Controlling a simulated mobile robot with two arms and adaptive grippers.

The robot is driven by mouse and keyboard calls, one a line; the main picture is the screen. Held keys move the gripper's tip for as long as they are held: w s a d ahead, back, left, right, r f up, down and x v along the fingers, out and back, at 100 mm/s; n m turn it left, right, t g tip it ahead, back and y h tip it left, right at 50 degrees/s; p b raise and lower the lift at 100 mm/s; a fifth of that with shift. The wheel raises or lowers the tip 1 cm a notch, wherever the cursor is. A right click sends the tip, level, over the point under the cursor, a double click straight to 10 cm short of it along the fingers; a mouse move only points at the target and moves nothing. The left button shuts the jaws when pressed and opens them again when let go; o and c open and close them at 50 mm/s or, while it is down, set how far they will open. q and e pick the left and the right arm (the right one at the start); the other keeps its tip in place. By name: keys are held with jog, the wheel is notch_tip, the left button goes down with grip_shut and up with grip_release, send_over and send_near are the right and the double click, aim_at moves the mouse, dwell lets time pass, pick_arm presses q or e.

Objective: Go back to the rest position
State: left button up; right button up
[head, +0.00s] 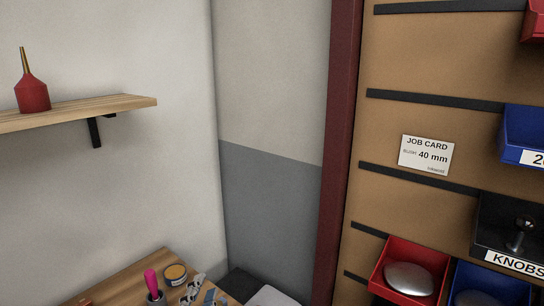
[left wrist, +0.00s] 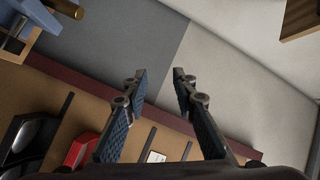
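My left gripper (left wrist: 158,74) is open in the left wrist view, its two dark fingers with blue pads apart and nothing between them. In the head view its fingertips (head: 203,293) seem to show small at the bottom edge, in front of the wooden bench top; the rest of the arm is cut off. My right gripper is in neither view.
A wooden bench (head: 130,284) holds a pink-handled tool (head: 152,283) and a tin (head: 175,274). A wall shelf (head: 85,110) bears a red oil can (head: 32,94). A brown board (head: 410,75) at right carries a job card (head: 426,155) and bins, including a red one (head: 436,259).

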pick_arm(q)
jog(key=s+a+f+n+g, duration=0.2)
jog(key=s+f+n+g, duration=0.1)
jog(key=s+f, duration=0.3)
jog(key=s+a+f+n+g+y, duration=0.1)
jog(key=s+a+f+n+g, duration=0.1)
jog(key=s+f, duration=0.3)
jog(key=s+a+f+n+g, duration=0.2)
jog(key=s+f+n+g, duration=0.2)
jog(key=f, duration=0.5)
jog(key=shift+s+a+f+g+y, duration=0.1)
jog(key=shift+s+g+y, duration=0.15)
jog(key=shift+s, duration=0.45)
jog(key=shift+s+a+f+g+y, duration=0.15)
jog(key=shift+s+g, duration=0.2)
jog(key=shift+s, duration=0.3)
jog(key=s+f+n+g, duration=0.2)
jog(key=s+f+g, duration=0.15)
jog(key=s, duration=0.65)
notch_tip(320, 180, down, 27)
jog(key=s+g, duration=0.2)
jog(key=s+a+f, duration=0.2)
jog(key=s+f, duration=1.3)
jog(key=s, duration=0.1)
jog(key=shift+s+a+f+m+g+h, duration=0.15)
jog(key=shift+s+f+m+g+h, duration=0.05)
jog(key=shift+s+m+g+h, duration=0.15)
